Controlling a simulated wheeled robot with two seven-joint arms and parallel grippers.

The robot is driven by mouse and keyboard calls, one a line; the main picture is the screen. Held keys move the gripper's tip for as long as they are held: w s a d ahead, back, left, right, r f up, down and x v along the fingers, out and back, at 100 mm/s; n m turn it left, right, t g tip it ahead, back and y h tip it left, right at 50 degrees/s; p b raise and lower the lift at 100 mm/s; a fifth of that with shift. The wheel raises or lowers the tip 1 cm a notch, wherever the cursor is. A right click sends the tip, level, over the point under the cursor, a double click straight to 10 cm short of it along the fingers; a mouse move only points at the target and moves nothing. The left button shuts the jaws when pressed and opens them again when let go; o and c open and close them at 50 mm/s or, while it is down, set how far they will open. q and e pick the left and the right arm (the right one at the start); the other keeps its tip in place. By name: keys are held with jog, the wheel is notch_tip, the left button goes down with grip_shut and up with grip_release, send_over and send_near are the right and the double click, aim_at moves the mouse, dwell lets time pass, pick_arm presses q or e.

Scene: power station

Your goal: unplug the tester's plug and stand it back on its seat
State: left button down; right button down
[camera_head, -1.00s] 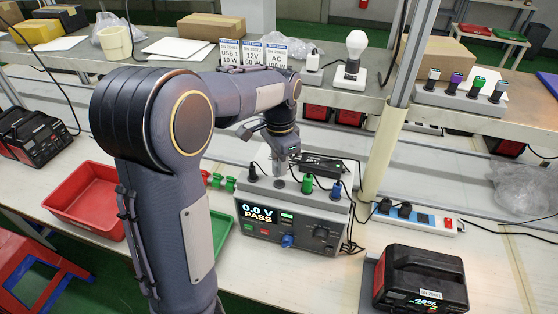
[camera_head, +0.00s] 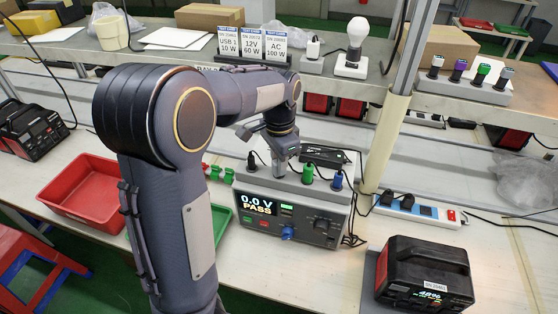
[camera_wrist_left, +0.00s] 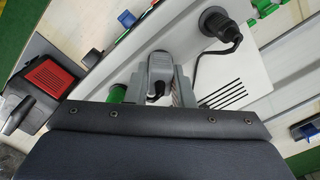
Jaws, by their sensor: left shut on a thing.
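The tester (camera_head: 292,215) is a grey box on the bench, and its display reads 0.0 V PASS. My left gripper (camera_head: 282,172) is just above the middle of the tester's top. In the left wrist view my left gripper (camera_wrist_left: 160,92) is shut on a grey and dark plug (camera_wrist_left: 157,88), with a finger on each side. I cannot tell whether the plug touches the top. A black plug with a cable (camera_head: 252,160) stands to the left, also visible in the wrist view (camera_wrist_left: 218,28). A green plug (camera_head: 307,174) and a blue plug (camera_head: 336,181) stand to the right. My right gripper is not in view.
A black box (camera_head: 323,157) lies behind the plugs. A red tray (camera_head: 60,205) and a green tray (camera_head: 222,225) are at the left. A power pack (camera_head: 424,275) stands at the right, near a white power strip (camera_head: 420,211). A shelf (camera_head: 190,65) runs behind.

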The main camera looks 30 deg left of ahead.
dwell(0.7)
pick_arm(q)
jog(key=c, duration=1.2)
grip_release()
jog(key=shift+o, duration=0.2)
notch_tip(320, 180, up, 8)
jog(key=shift+f, duration=0.1)
jog(key=shift+s+f, duration=0.1)
jog(key=shift+s, duration=0.3)
jog(key=s+d+f+n+t+h, duration=0.1)
jog(key=s+d+n+t, duration=0.1)
jog(key=s, duration=0.5)
jog(key=s+d+f+n+t+h, duration=0.1)
jog(key=s+d+f+n, duration=0.1)
jog(key=s, duration=0.5)
jog(key=s+d+f+n+t+h, duration=0.1)
jog(key=s+d+f+n+t, duration=0.1)
jog(key=s, duration=0.5)
jog(key=shift+s+d+f+n+t+h, duration=0.2)
jog(key=shift+d+n+t+h, duration=0.15)
jog(key=shift+d+n, duration=0.5)
